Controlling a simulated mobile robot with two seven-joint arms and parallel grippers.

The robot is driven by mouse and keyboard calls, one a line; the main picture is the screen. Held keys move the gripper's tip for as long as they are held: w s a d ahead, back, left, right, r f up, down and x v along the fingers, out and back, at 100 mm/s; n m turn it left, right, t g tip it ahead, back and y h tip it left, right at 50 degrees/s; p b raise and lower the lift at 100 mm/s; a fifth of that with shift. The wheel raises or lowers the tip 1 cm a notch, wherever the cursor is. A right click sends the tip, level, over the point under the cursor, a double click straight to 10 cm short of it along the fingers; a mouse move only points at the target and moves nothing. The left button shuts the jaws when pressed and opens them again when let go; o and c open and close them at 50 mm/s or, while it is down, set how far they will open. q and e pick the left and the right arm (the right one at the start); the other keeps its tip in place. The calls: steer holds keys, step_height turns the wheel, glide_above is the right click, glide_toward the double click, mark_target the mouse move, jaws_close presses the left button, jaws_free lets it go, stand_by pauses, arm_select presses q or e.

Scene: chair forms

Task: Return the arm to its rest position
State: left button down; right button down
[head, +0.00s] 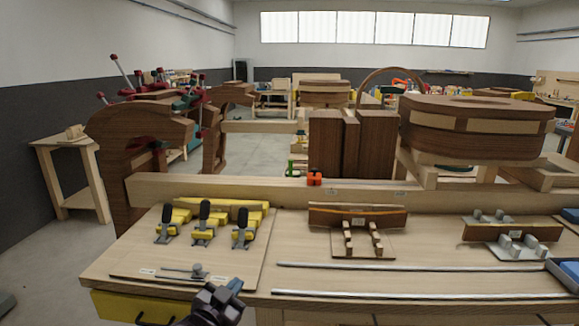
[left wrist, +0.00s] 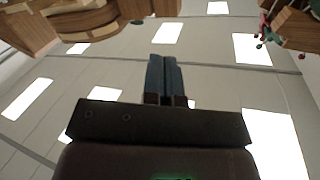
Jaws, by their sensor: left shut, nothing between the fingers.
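My left gripper (head: 235,285) is low in the head view, in front of the workbench's near left edge. In the left wrist view its two blue-grey fingers (left wrist: 164,72) are together with nothing between them. The ceiling (left wrist: 215,75) with bright light panels lies behind them, so this wrist camera looks upward. The fingers are apart from everything in view. My right gripper is in neither view.
The workbench (head: 245,279) carries yellow-and-black clamps (head: 203,224), a wooden jig (head: 358,216) and metal rods (head: 420,295). Large curved wooden forms (head: 475,125) stand behind. A yellow drawer (head: 125,306) is below the left edge. Open floor (head: 65,265) lies left.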

arm_select(q)
steer(key=s+a+f+n+g+y, duration=0.1)
steer(key=s+a+f+n+y, duration=0.1)
steer(key=s+a+f, duration=0.3)
steer(key=s+a+f+n+g+y, duration=0.2)
steer(key=s+a+f, duration=0.3)
steer(key=s+f, duration=0.5)
steer(key=s+a+f+n+g+y+b, duration=0.1)
steer(key=s+a+f, duration=0.4)
steer(key=s, duration=0.8)
step_height(320, 180, down, 2)
steer(key=shift+s+a+f+n+y, duration=0.15)
steer(key=shift+s+a+n+y, duration=0.15)
steer(key=shift+n+y, duration=0.55)
